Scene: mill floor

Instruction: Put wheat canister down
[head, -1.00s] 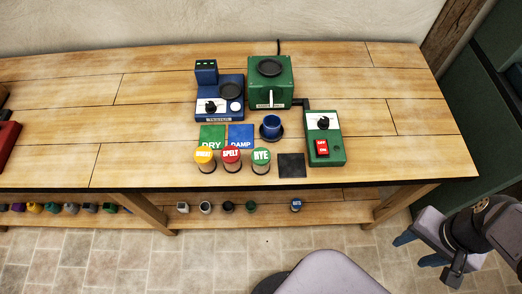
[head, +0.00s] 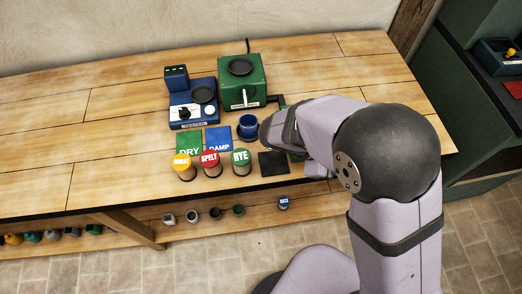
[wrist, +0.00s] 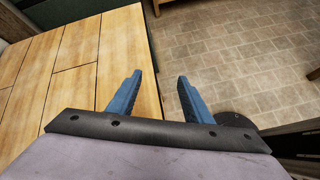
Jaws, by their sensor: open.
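The wheat canister (head: 181,167), with a yellow lid, stands upright on the bench at the left end of a row. The red-lidded spelt canister (head: 210,163) and green-lidded rye canister (head: 241,162) stand to its right. My gripper (wrist: 160,78) is open and empty in the wrist view, with blue fingers over the bench's right edge and the tiled floor. In the head view my arm hides the fingers. No canister shows in the wrist view.
Behind the canisters lie the green DRY card (head: 190,143) and blue DAMP card (head: 218,140). A blue cup (head: 248,126), blue scale (head: 193,112) and green mill (head: 239,85) stand farther back. A black square (head: 273,163) lies right of rye. The bench's left side is clear.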

